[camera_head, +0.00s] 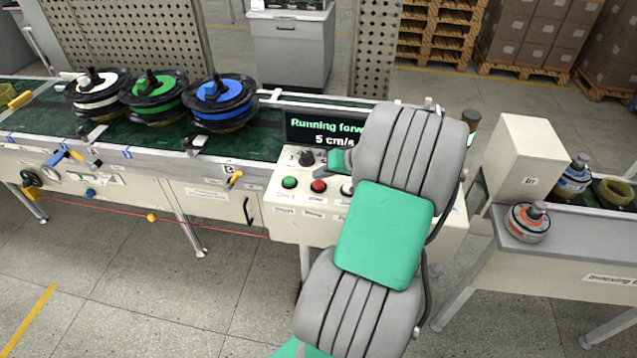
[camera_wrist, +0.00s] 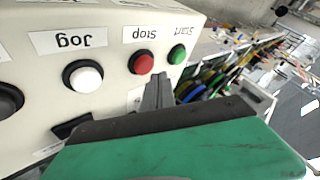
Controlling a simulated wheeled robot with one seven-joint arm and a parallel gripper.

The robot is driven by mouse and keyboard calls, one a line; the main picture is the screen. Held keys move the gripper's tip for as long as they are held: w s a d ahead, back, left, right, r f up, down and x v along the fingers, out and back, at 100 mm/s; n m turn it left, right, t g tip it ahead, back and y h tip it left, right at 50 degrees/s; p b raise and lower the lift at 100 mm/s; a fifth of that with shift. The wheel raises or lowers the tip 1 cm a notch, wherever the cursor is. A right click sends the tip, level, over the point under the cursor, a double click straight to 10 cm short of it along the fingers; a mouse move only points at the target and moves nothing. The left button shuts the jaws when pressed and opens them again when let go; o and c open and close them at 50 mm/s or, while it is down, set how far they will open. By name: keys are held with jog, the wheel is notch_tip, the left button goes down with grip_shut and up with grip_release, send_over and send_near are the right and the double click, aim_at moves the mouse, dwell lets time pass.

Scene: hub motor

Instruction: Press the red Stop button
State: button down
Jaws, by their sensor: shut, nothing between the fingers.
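The red Stop button (camera_head: 319,186) sits on the white control box (camera_head: 290,215), between the green Start button (camera_head: 289,183) and the white Jog button (camera_head: 347,189). I cannot tell a gap from contact. In the head view my arm hides most of the gripper.
A display (camera_head: 325,126) on the box reads "Running forw…" and "5 cm/s", partly hidden by my arm. A black knob (camera_head: 306,157) stands above the buttons. Several reels, one blue (camera_head: 222,98), stand on the green conveyor (camera_head: 262,137). The Jog button also shows in the wrist view (camera_wrist: 86,78).

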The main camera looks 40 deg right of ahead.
aim_at(322, 184)
jog(key=shift+f+b, duration=0.35)
jog(key=shift+f, duration=0.05)
jog(key=shift+f+b, duration=0.45)
jog(key=shift+f, duration=0.15)
dwell(0.6)
jog(key=shift+r, duration=0.1)
jog(key=shift+r+p, duration=0.7)
jog(key=shift+r, duration=0.2)
jog(key=shift+r, duration=0.1)
notch_tip(322, 184, up, 5)
jog(key=p, duration=0.3)
jog(key=shift+p, duration=0.35)
